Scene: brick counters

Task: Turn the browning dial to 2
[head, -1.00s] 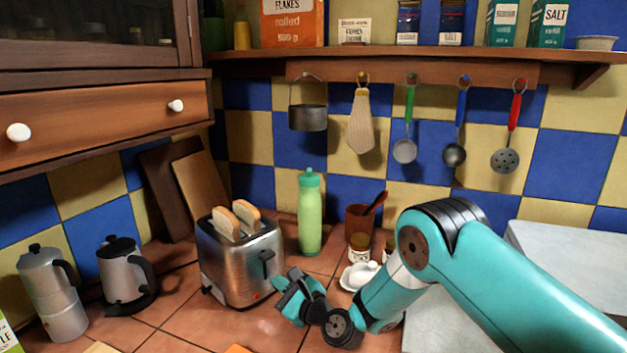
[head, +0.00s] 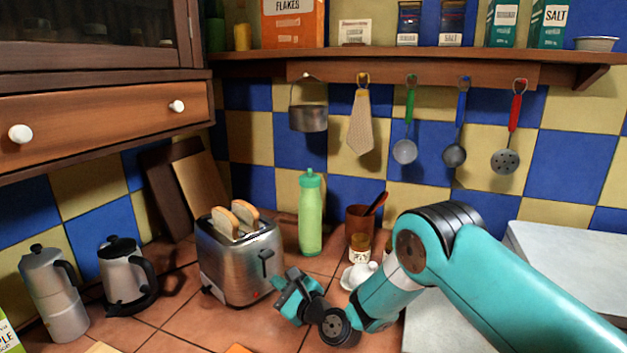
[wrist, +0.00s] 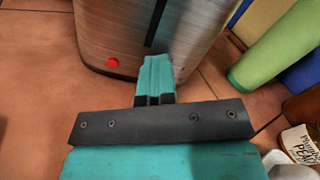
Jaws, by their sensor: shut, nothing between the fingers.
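The steel toaster (head: 225,268) stands on the tiled counter with two bread slices (head: 235,217) in its slots. Its dark lever (head: 267,256) is on the end facing my gripper. My gripper (head: 283,285) is shut and empty, low in front of that end. In the wrist view the shut fingers (wrist: 158,68) point at the lower part of the toaster (wrist: 105,28), to the right of a red button (wrist: 113,62). I cannot make out the browning dial or its setting; the fingers cover part of that face. Whether they touch it is unclear.
A green bottle (head: 311,220) stands behind the toaster on the right. Small jars (head: 359,250) and a white dish (head: 358,276) are close to my arm. A kettle (head: 124,275) and a moka pot (head: 52,290) stand left. Open tiles lie in front of the toaster.

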